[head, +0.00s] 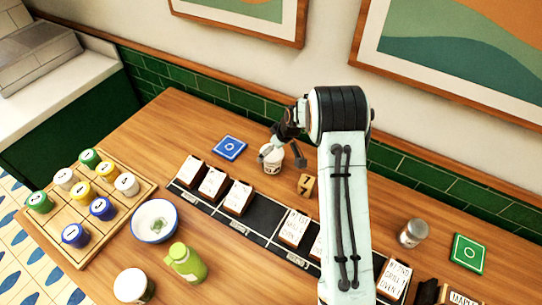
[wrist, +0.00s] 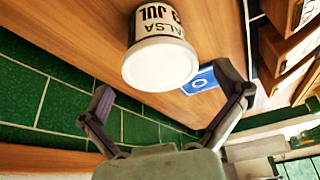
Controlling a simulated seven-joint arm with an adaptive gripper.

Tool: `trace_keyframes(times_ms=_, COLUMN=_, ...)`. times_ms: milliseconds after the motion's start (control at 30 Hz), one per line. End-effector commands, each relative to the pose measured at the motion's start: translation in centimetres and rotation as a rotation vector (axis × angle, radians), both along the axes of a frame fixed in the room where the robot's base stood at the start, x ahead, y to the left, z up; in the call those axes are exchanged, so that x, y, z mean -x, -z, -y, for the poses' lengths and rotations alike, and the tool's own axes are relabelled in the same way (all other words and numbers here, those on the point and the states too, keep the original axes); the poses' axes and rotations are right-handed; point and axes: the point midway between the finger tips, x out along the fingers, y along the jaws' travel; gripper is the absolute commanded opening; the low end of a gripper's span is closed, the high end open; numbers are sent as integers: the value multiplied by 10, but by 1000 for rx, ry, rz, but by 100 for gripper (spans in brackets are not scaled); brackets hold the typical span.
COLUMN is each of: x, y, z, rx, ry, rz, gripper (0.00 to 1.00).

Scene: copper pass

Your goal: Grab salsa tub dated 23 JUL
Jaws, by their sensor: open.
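A white tub (head: 271,159) with a dark label band stands on the wooden counter near the back wall in the head view. In the wrist view the tub (wrist: 160,50) shows "ALSA" and "JUL"; its day number is cut off by the frame edge and not fully readable. My gripper (head: 282,158) is at this tub, with one finger near it and the other to its right. In the wrist view my gripper (wrist: 170,88) is open, its fingers spread to either side of the tub's near end, with no clear contact. Another white-topped tub (head: 134,284) stands at the front left, its label unreadable.
A blue coaster (head: 229,148) lies left of the tub and a wooden number block (head: 307,186) right of it. A black card rail (head: 265,224) runs in front.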

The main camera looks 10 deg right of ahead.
Motion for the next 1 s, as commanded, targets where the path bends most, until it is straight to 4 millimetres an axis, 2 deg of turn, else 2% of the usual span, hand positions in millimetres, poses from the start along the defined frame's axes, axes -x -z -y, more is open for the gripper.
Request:
trace_keyframes(times_ms=100, x=-6, y=19, z=-4, rx=-1, ry=-1, rz=-2, gripper=98)
trace_keyframes(times_ms=233, x=-11, y=32, z=-7, rx=-1, ry=-1, rz=-2, gripper=98)
trace_keyframes(times_ms=567, x=-14, y=36, z=-8, rx=0, ry=0, rz=1, gripper=98)
trace_keyframes(times_ms=600, x=-14, y=36, z=-8, rx=0, ry=0, rz=1, gripper=85)
trace_keyframes(times_ms=767, x=-13, y=36, z=-8, rx=0, ry=-1, rz=1, gripper=35)
trace_keyframes(times_ms=1000, x=-14, y=35, z=-8, rx=0, ry=-1, rz=2, gripper=32)
